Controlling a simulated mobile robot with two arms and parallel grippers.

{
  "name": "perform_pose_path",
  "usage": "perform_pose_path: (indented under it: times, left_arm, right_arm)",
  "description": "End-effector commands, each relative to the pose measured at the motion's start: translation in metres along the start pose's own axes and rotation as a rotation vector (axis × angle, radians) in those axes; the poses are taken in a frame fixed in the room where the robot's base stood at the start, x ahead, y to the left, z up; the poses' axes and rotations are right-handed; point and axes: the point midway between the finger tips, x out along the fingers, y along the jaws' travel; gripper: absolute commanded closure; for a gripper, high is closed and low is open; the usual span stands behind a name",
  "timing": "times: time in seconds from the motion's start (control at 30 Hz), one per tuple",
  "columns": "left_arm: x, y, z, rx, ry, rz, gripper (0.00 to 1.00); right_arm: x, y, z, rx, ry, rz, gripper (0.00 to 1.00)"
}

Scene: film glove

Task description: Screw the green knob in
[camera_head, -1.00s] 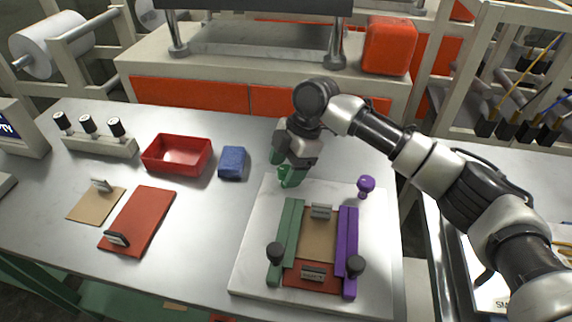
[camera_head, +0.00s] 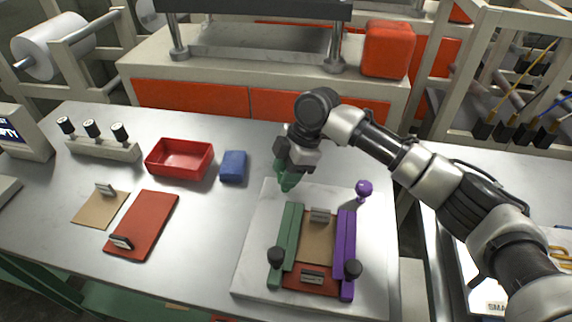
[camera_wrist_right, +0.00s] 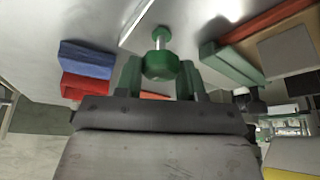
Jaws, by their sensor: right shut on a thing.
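The green knob (camera_wrist_right: 161,66) shows in the right wrist view, with a thin pale shaft and a small green end beyond it. My right gripper (camera_wrist_right: 160,80) is shut on it, one green finger on each side. In the head view my right gripper (camera_head: 287,180) points down at the back left corner of the white plate (camera_head: 262,225); its fingers and wrist largely hide the knob there. I cannot tell how deep the shaft sits. A purple knob (camera_head: 364,188) stands upright at the plate's back right. My left gripper is out of view.
The plate carries a green rail (camera_head: 287,244), a purple rail (camera_head: 346,250), black knobs and a tan panel (camera_head: 317,245). Left of it are a blue block (camera_head: 233,166), a red tray (camera_head: 205,160) and a red board (camera_head: 145,222). Bare table lies between board and plate.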

Motion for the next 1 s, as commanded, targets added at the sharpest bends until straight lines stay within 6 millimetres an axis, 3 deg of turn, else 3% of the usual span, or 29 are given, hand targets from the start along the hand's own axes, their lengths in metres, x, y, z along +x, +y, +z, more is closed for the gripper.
perform_pose_path:
  times: [0.03,0.2,1.0]
  left_arm:
    - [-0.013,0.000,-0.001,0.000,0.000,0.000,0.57]
    - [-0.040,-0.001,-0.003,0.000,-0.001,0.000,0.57]
    - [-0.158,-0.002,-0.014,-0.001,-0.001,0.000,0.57]
  right_arm:
    - [-0.005,-0.001,-0.002,0.033,0.002,0.011,0.85]
    - [-0.007,-0.002,-0.003,0.171,0.002,0.067,0.85]
    - [-0.006,-0.002,-0.004,0.872,0.001,0.359,0.85]
